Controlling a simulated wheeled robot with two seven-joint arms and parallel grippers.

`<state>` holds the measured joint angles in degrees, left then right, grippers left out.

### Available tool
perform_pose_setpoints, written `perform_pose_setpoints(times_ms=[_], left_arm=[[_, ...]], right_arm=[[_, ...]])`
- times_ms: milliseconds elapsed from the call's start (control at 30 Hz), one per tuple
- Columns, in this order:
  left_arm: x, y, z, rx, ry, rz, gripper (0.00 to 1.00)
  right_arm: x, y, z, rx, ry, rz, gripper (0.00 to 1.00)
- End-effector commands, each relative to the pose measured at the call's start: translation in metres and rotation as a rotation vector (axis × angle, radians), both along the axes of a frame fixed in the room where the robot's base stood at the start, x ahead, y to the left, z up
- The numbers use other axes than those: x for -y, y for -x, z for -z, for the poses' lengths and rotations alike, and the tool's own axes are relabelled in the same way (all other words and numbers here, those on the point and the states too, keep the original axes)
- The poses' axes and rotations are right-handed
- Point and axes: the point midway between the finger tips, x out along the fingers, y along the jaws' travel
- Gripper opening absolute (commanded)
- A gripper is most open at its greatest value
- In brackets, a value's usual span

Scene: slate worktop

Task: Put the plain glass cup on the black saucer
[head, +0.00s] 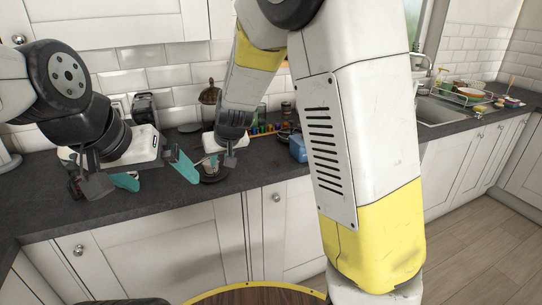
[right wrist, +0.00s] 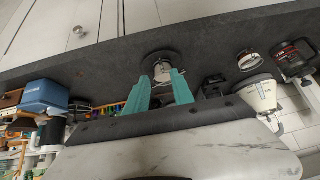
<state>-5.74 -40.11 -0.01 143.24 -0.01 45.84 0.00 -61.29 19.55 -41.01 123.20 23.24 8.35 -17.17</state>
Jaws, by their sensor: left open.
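The plain glass cup (right wrist: 162,71) is between the fingers of my right gripper (right wrist: 163,82), which looks shut on it. The black saucer (right wrist: 150,59) is directly beyond the cup in the right wrist view. In the head view the saucer (head: 213,179) lies near the worktop's front edge, under my right gripper (head: 211,162). The cup is at or just over the saucer; I cannot tell whether they touch. My left gripper (head: 152,174) is open and empty, left of the saucer, with its teal fingers wide apart.
A white appliance (right wrist: 258,93) and a black item with red (right wrist: 294,60) stand on the left part of the worktop. A blue box (head: 298,148) and small coloured jars (head: 264,130) are right of and behind the saucer. The sink (head: 437,110) is far right.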

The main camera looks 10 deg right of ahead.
Motion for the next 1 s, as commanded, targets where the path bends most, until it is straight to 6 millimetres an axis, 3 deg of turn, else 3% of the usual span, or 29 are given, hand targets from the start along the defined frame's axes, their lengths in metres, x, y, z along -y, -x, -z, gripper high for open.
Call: perform_pose_setpoints(times_ms=[167, 433, 600, 700, 833, 1000], left_arm=[[0.000, 0.000, 0.000, 0.000, 0.000, 0.000, 1.00], [0.000, 0.000, 0.000, 0.000, 0.000, 0.000, 1.00], [0.000, 0.000, 0.000, 0.000, 0.000, 0.000, 1.00], [0.000, 0.000, 0.000, 0.000, 0.000, 0.000, 1.00], [0.000, 0.000, 0.000, 0.000, 0.000, 0.000, 1.00], [0.000, 0.000, 0.000, 0.000, 0.000, 0.000, 1.00]], right_arm=[[0.044, 0.036, -0.030, -0.098, -0.141, 0.037, 0.29], [0.122, 0.134, -0.092, -0.156, -0.251, 0.073, 0.29], [0.165, 0.197, -0.111, -0.135, -0.200, 0.132, 0.29], [0.181, 0.224, -0.113, -0.125, -0.154, 0.172, 0.29], [0.192, 0.244, -0.113, -0.119, -0.113, 0.209, 0.29], [0.195, 0.250, -0.112, -0.121, -0.099, 0.220, 0.29]])
